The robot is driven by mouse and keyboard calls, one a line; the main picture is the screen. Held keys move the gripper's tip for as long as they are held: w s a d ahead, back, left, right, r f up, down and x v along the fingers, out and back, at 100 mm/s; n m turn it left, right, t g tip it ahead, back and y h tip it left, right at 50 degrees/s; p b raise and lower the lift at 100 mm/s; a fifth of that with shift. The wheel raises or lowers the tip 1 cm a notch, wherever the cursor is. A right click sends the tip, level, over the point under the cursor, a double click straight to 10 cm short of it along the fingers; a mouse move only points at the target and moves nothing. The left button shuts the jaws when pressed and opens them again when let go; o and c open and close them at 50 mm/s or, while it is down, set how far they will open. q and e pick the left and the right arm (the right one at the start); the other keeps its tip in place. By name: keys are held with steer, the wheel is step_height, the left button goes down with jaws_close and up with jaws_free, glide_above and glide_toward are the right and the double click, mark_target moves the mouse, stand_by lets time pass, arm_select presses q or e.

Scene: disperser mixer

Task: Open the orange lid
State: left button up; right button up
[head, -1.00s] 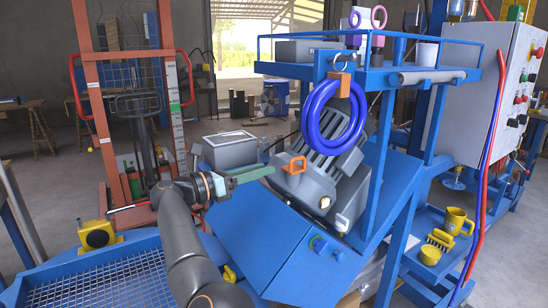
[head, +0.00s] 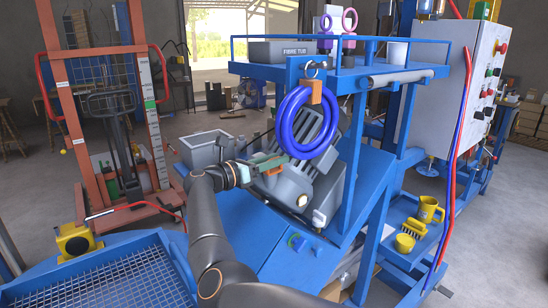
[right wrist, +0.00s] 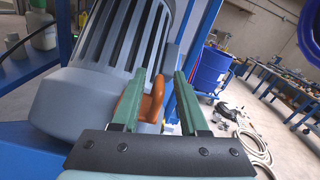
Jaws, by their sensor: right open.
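The fingers are apart; I cannot tell whether either touches the orange part. In the head view, my right gripper (head: 284,160) reaches across the grey housing (head: 290,188), and only a bit of orange (head: 262,156) shows there, mostly hidden by the fingers. My left gripper is not in view.
A blue hose coil (head: 308,122) hangs from a hook right above the housing. A blue frame with a shelf (head: 345,74) stands to the right. A grey bin (head: 205,150) is behind my arm. Yellow items (head: 404,242) lie on a blue tray at right.

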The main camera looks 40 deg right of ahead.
jaws_close()
stand_by(0.4)
steer(key=shift+f, duration=0.1)
